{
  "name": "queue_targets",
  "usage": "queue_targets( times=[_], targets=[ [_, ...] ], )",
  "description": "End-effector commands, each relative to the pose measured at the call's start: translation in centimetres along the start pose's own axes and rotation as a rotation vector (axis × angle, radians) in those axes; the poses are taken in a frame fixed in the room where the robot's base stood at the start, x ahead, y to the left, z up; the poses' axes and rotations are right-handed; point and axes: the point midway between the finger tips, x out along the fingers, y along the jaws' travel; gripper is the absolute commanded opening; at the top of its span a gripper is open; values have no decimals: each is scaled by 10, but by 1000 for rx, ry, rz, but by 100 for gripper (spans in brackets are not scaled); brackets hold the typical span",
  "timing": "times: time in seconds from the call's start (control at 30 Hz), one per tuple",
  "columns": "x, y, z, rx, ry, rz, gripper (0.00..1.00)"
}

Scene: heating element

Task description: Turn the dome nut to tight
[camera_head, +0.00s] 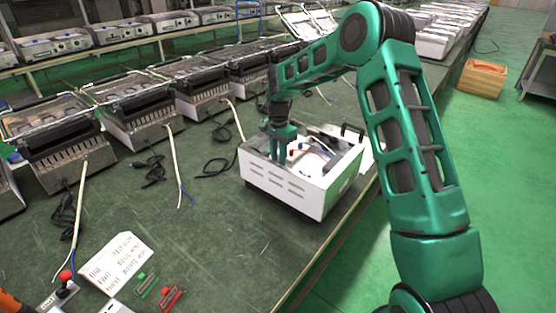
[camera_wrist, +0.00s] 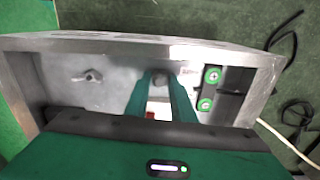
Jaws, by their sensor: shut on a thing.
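The white open housing (camera_head: 285,190) with vent slots stands on the dark workbench. My gripper (camera_head: 281,150) reaches down into its left part from above. In the wrist view my gripper (camera_wrist: 160,78) has its two green fingers closed in around a small grey round piece, the dome nut (camera_wrist: 160,81), against the housing's inner metal face. The fingers hide its sides, and how far it is screwed in cannot be told. The nut is hidden in the head view.
A metal wing-shaped fitting (camera_wrist: 87,76) sits left of my fingers, and two green-ringed parts (camera_wrist: 211,76) sit right. Loose cables (camera_head: 217,135), several grills (camera_head: 130,110) and a white label sheet (camera_head: 115,262) lie around. Bare bench (camera_head: 215,230) is left of the housing.

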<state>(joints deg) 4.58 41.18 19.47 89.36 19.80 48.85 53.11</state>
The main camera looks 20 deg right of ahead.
Motion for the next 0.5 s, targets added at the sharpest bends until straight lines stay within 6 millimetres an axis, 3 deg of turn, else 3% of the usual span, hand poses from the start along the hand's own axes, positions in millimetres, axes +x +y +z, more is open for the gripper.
queue_targets(
  times=[0.5],
  targets=[
    [-4, -7, 0, 486, 0, -18, 0]
  ],
)
